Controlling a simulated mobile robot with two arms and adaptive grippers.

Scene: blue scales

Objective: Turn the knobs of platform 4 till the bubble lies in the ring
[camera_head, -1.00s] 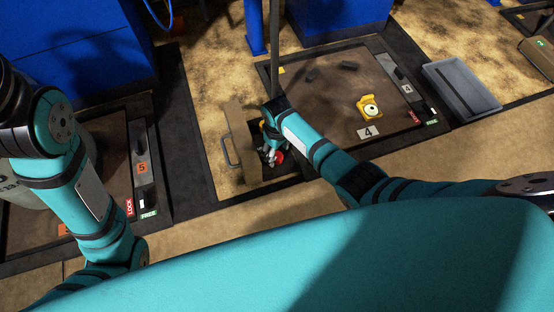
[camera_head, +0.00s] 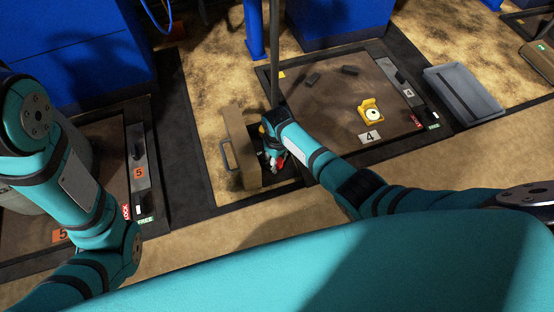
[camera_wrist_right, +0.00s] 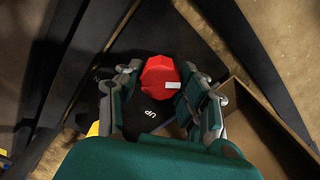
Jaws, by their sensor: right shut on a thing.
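Platform 4 (camera_head: 335,110) is a brown plate with a white number 4 tag (camera_head: 369,137). The yellow bubble level (camera_head: 371,106) sits near its front right part; its bubble is too small to make out. My right gripper (camera_head: 274,157) is at the platform's front left corner. In the right wrist view my right gripper (camera_wrist_right: 158,84) has its fingers on both sides of a red faceted knob (camera_wrist_right: 158,73) with a white mark, shut on it. The word UP shows on the dark surface below the knob. My left arm is at the left; its gripper is out of view.
An open brown box or flap with a handle (camera_head: 228,155) stands left of the right gripper. A grey tray (camera_head: 462,92) lies right of the platform. A dark post (camera_head: 274,55) rises at its left edge. Red LOCK (camera_head: 415,122) and green FREE (camera_head: 433,127) labels mark its right side.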

